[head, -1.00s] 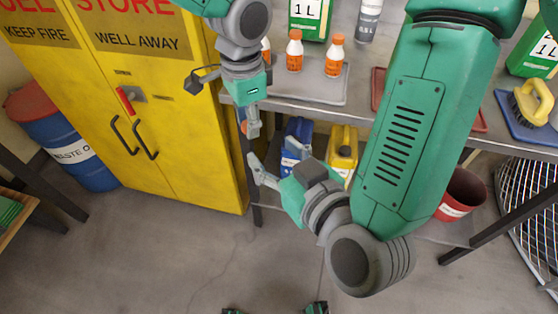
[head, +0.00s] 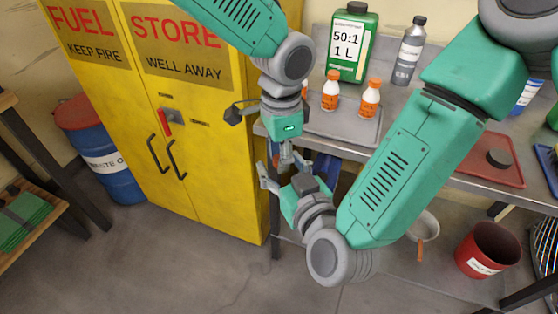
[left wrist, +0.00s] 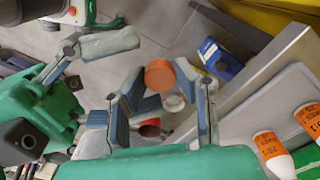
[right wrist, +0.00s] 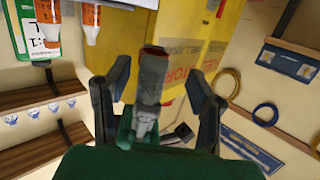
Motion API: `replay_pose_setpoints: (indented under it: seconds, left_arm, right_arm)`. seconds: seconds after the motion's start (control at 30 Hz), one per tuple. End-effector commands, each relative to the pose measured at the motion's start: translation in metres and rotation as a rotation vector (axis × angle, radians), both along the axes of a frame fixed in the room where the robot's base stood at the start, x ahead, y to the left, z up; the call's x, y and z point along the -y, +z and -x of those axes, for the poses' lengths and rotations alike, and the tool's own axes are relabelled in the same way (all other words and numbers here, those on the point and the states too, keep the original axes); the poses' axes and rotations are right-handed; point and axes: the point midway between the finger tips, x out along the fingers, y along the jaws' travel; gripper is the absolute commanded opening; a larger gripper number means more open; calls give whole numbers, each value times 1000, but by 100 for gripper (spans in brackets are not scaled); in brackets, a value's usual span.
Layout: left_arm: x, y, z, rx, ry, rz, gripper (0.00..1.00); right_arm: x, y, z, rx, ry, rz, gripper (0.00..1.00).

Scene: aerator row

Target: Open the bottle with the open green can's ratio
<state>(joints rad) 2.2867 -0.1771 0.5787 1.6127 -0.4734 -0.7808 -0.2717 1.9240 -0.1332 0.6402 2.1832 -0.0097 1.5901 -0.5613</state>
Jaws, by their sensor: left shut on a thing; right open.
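A green can (head: 349,45) marked 50:1 1 L stands at the back of the bench; I cannot tell whether it is open. Two white bottles with orange caps and labels, one left (head: 331,90) and one right (head: 369,98), stand on a grey tray. My left gripper (head: 287,155) points down off the bench's front edge. In the left wrist view an orange round cap (left wrist: 159,75) shows between its fingers; the held bottle's body is hidden. My right gripper (right wrist: 155,100) is open, just below and beside the left one, with a left finger showing between its jaws.
The yellow fuel cabinet (head: 200,120) stands left of the bench (head: 450,165). A grey bottle (head: 409,50) is beside the can, and a red tray (head: 495,158) is to the right. A red bucket (head: 487,250) sits below.

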Motion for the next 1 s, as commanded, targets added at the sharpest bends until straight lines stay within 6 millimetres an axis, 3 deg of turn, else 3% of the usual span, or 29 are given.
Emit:
replay_pose_setpoints:
  seconds: [0.4, 0.43, 0.57, 0.67, 0.7, 0.77, 1.0]
  left_arm:
    - [0, 0, 0, 0, 0, 0, 0]
    - [0, 0, 0, 0, 0, 0, 0]
    - [0, 0, 0, 0, 0, 1, 0]
    - [1, 0, 0, 3, -1, 3, 0]
    - [1, 0, -1, 3, -1, 4, 27]
    - [2, 1, -1, 3, -1, 5, 48]
    - [1, 1, 0, 3, 0, 3, 48]
  right_arm:
    - [-5, -1, -9, 0, 0, 0, 49]
    - [-5, -1, -9, 0, 0, 0, 46]
    - [-5, -1, -9, 0, 2, 0, 0]
    - [-6, -1, -8, 0, 5, -2, 0]
    - [-7, -1, -8, 0, 7, -3, 0]
    - [-7, -1, -7, 0, 7, -3, 0]
    - [-6, -1, -8, -1, 5, -2, 0]
